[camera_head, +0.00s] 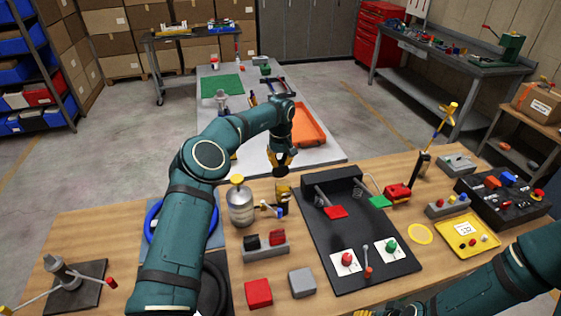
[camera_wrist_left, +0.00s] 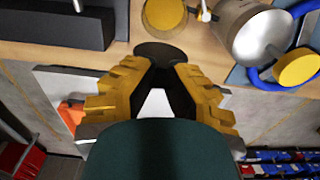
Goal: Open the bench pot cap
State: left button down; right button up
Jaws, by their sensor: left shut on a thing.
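The metal pot (camera_head: 241,207) stands upright on the wooden bench, with a yellow round cap (camera_head: 237,180) above its top. In the left wrist view the pot (camera_wrist_left: 252,32) is at upper right, with the yellow disc (camera_wrist_left: 297,68) beside it. My left gripper (camera_head: 280,163) is beyond the pot and to its right, near the bench's far edge. It is shut on a dark round piece (camera_head: 281,172), which also shows between the fingertips in the wrist view (camera_wrist_left: 160,52). Only a yellow bit of my right gripper (camera_head: 365,313) shows at the bottom edge.
A yellow part (camera_head: 282,188) stands right of the pot, close to the left gripper. A black pedal board (camera_head: 360,235) lies farther right. A switch box (camera_head: 265,246) is before the pot; a blue ring (camera_head: 152,222) is left. A white table (camera_head: 262,163) stands beyond the bench.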

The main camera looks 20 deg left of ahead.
pick_arm(q)
jog(key=c, duration=0.9)
grip_release()
jog(key=shift+s+f, duration=0.15)
jog(key=shift+f, duration=0.2)
jog(key=shift+o, duration=0.2)
jog(key=shift+r, duration=0.1)
notch_tip(320, 180, up, 12)
